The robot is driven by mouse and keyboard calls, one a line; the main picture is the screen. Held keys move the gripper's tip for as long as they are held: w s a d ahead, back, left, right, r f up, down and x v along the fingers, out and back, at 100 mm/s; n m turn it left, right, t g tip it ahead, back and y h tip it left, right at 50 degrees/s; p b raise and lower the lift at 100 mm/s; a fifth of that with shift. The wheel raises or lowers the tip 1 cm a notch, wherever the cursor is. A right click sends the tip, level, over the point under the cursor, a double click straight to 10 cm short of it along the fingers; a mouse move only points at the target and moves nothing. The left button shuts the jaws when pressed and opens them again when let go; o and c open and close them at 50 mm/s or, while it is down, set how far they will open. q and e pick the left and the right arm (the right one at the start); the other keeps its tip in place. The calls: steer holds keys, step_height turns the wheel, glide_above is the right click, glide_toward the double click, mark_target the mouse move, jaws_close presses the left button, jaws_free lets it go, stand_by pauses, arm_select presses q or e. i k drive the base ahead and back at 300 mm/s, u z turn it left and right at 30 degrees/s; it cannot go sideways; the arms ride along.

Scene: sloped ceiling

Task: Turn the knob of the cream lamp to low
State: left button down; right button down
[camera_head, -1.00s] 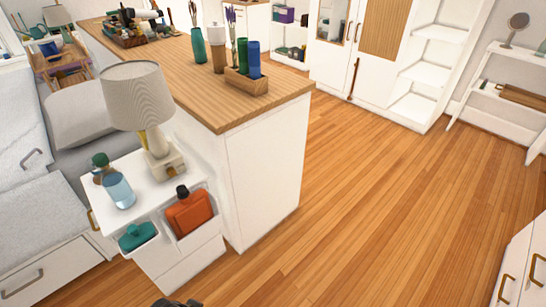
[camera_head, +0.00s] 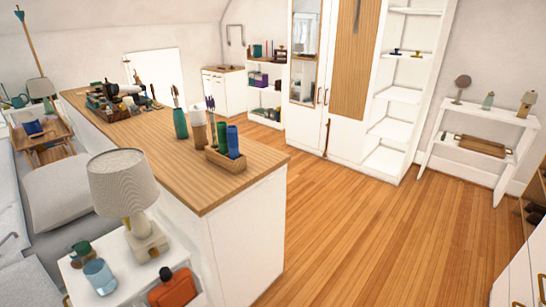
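The cream lamp (camera_head: 124,183) stands upright on the white bedside stand (camera_head: 72,271) at the lower left, with a pale ribbed shade and a stepped cream base (camera_head: 147,244). Its knob is too small to tell apart, so I cannot see its setting. Neither of my grippers is in view.
A blue glass (camera_head: 99,277), a green-and-brown container (camera_head: 82,255) and an orange bottle (camera_head: 173,288) are close around the lamp. A long wood-topped counter (camera_head: 235,180) runs just behind it. The wooden floor (camera_head: 365,235) is clear to the right. White shelves (camera_head: 397,95) stand at the back.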

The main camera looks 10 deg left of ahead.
mark_target(154, 251)
steer(key=u, duration=1.3)
